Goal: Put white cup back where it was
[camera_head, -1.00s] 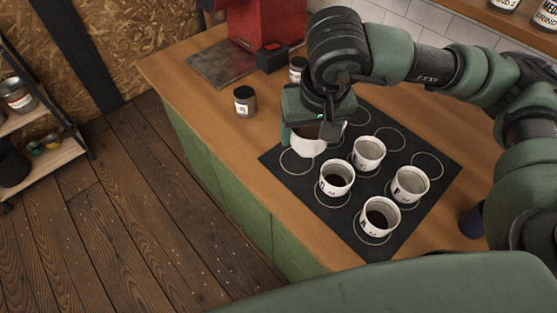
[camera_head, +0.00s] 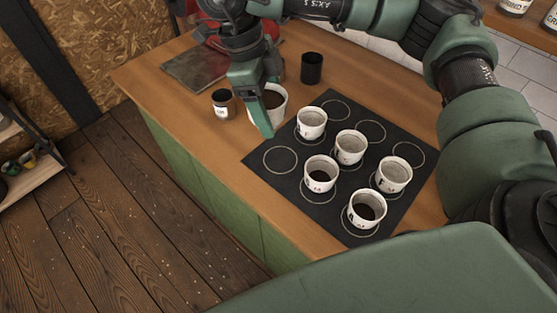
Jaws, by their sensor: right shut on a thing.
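My right gripper (camera_head: 266,112) is shut on a white cup (camera_head: 279,115) with dark contents. The gripper and cup are at the back left of the black mat (camera_head: 270,185), beside a small labelled jar (camera_head: 223,112). The near finger hides part of the cup, and I cannot tell whether its base touches the counter. Several other white cups stand on the mat, including one at its back left (camera_head: 312,126) and one at its front (camera_head: 363,217). An empty ring (camera_head: 280,174) shows at the mat's left corner. My left gripper is not in view.
A dark cylinder (camera_head: 311,69) stands on the wooden counter (camera_head: 150,78) behind the mat. A grey plate (camera_head: 195,72) lies by a red machine (camera_head: 197,30) at the back left. Empty rings (camera_head: 370,123) line the mat's back right side.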

